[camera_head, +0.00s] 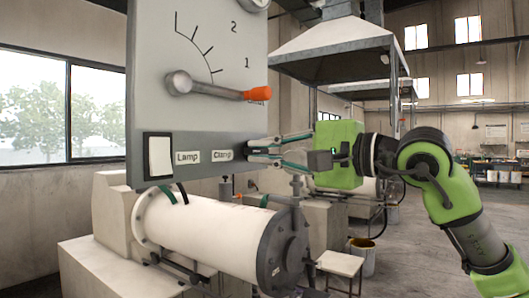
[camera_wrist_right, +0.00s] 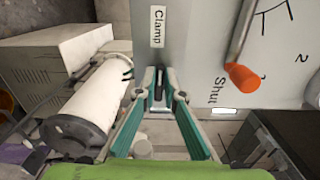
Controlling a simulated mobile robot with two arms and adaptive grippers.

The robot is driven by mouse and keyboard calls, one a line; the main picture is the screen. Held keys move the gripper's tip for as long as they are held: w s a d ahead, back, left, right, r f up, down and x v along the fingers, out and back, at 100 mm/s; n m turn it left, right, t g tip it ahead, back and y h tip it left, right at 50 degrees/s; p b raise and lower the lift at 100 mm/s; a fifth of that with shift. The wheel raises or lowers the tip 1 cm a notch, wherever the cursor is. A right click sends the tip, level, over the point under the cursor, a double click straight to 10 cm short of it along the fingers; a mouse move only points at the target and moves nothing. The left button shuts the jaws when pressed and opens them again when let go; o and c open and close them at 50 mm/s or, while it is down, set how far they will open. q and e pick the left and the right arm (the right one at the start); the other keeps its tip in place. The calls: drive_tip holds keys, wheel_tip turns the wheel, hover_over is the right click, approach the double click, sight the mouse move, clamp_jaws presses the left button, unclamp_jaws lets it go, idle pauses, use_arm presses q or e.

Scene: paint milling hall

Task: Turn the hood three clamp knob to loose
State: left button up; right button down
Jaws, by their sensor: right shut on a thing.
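A grey control panel (camera_head: 180,55) carries a "Clamp" label (camera_head: 223,154) on its lower strip, beside a "Lamp" label (camera_head: 187,157). In the right wrist view the "Clamp" label (camera_wrist_right: 157,27) sits just above a small dark knob (camera_wrist_right: 158,86). My right gripper (camera_head: 252,151) reaches the panel from the right, right beside the "Clamp" label. In the wrist view its fingertips (camera_wrist_right: 160,78) are shut on the dark knob, which they mostly hide. The knob's turned position cannot be made out. My left gripper is not in view.
A lever with an orange grip (camera_head: 257,94) sticks out above, pointing at a mark reading "Shut". A white mill cylinder (camera_head: 200,222) lies below the panel. An extraction hood (camera_head: 330,50) hangs behind. A bucket (camera_head: 362,258) stands on the floor, which is open at right.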

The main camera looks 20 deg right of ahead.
drive_tip(key=shift+n, duration=0.3)
drive_tip(key=c, duration=2.1)
unclamp_jaws()
drive_tip(key=shift+c, duration=0.2)
drive_tip(key=v, duration=1.2)
drive_tip(key=shift+w+f, duration=0.1)
